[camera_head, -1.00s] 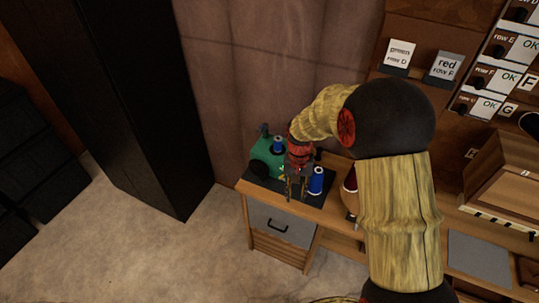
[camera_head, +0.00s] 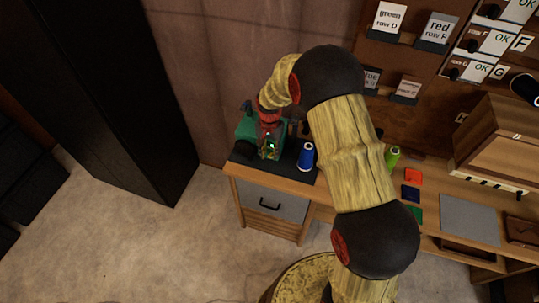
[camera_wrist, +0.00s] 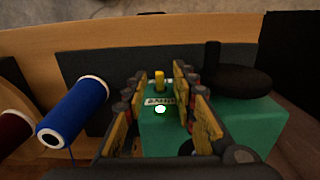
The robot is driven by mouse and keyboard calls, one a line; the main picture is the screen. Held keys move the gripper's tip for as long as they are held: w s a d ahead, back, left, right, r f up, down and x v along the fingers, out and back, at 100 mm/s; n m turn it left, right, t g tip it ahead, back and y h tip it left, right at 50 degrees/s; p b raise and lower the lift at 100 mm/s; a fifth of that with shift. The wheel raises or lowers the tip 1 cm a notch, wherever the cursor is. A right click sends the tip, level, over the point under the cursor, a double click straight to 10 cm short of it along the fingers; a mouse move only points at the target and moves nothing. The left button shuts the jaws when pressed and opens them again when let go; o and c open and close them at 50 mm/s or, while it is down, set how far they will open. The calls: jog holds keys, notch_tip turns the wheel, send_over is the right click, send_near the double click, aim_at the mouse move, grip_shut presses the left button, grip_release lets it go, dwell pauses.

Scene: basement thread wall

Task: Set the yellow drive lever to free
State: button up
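The green machine (camera_head: 246,128) stands on a dark base at the left end of the bench, partly hidden by my arm in the head view. In the wrist view its green top (camera_wrist: 250,120) fills the lower right. The short yellow lever (camera_wrist: 159,80) stands up at the machine's far edge, beside a small white label and a glowing light. My gripper (camera_wrist: 157,92) is open, with one finger on each side of the lever and visible gaps between. In the head view my gripper (camera_head: 269,150) is over the machine; the lever is not clear there.
A blue spool (camera_head: 305,157) stands right of the machine; a dark red spool (camera_wrist: 14,130) shows farther left in the wrist view. A black knob or wheel (camera_wrist: 225,82) rises close to the right finger. A tall black cabinet (camera_head: 115,95) stands left of the bench.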

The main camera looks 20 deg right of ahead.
jog(key=shift+f, duration=0.7)
jog(key=c, duration=0.3)
jog(key=c, duration=0.4)
grip_shut()
